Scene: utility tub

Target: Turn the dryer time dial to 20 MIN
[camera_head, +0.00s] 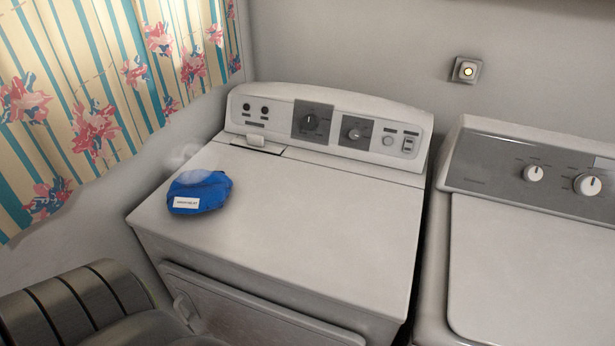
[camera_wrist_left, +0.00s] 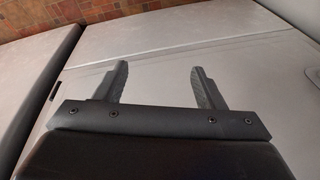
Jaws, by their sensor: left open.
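The white dryer (camera_head: 290,215) stands in the middle of the head view, with its control panel (camera_head: 275,113) along the back. A larger dark dial (camera_head: 310,121) sits on a dark square plate on this panel. A smaller dial (camera_head: 355,133) sits on another dark plate to its right. The dial markings are too small to read, so I cannot tell which is the time dial or where it points. My left gripper (camera_wrist_left: 157,72) shows in the left wrist view, open and empty, with pale flat panels behind it. Neither gripper shows in the head view.
A blue cloth bag (camera_head: 200,193) with a white label lies on the dryer's top at left. A second machine (camera_head: 540,255) with white knobs stands close on the right. A patterned curtain (camera_head: 110,90) hangs at left. The dryer's top is otherwise clear.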

